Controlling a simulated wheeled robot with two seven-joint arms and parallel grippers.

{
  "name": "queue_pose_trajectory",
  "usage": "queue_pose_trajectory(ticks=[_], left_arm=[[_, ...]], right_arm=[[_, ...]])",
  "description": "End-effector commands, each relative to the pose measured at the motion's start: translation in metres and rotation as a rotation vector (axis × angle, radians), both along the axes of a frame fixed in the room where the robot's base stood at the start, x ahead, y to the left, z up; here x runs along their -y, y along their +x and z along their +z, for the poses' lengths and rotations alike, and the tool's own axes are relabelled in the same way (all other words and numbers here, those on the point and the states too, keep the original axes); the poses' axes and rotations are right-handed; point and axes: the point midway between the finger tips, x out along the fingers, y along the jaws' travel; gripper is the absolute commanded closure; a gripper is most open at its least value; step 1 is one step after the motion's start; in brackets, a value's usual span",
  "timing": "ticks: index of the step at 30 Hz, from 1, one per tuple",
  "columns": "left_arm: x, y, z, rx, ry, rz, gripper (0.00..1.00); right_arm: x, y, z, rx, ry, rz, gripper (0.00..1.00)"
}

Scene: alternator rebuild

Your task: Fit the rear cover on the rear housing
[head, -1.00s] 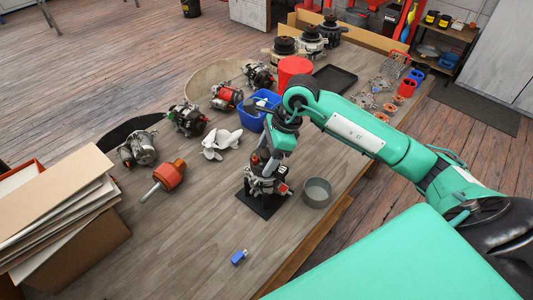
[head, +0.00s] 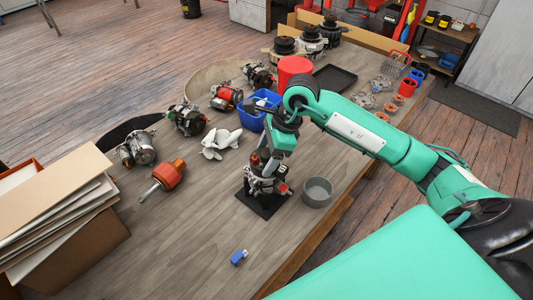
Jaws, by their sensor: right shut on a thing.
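My right gripper (head: 264,166) points down over the black square mat (head: 264,205) in the middle of the bench. It is shut on a part at the top of the alternator assembly (head: 268,184). That part is mostly hidden by my wrist and fingers, so I cannot tell the rear cover from the rear housing here. I also cannot tell whether the held part is seated or just above the assembly. The assembly stands upright on the mat, with a red piece at its right side. My left gripper is not in view.
A grey round bowl (head: 317,191) stands just right of the mat. A white fan (head: 220,143), an orange rotor (head: 167,176) and several alternators lie to the left. A blue bin (head: 252,121) is behind. A small blue item (head: 239,257) lies in front.

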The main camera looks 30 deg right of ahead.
Motion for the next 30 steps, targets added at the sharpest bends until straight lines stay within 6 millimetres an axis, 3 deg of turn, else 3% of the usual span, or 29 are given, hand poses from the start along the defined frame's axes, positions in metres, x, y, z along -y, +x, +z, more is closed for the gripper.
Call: queue_pose_trajectory(ticks=[1,2,6,18,21,30], left_arm=[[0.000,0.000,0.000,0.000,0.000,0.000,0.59],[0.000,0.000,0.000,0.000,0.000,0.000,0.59],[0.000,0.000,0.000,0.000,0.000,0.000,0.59],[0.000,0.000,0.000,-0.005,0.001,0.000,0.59],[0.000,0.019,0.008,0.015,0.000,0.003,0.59],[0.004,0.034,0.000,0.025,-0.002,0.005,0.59]], right_arm=[[0.000,0.000,0.000,0.000,0.000,0.000,0.56],[0.000,0.000,0.000,0.000,0.000,0.000,0.28],[0.000,0.000,0.000,0.000,0.000,0.000,0.04],[0.000,0.000,0.000,-0.001,0.000,0.000,0.04],[0.000,0.000,0.000,0.000,0.000,0.000,0.04],[0.028,-0.008,0.067,0.007,-0.002,-0.001,0.04]])
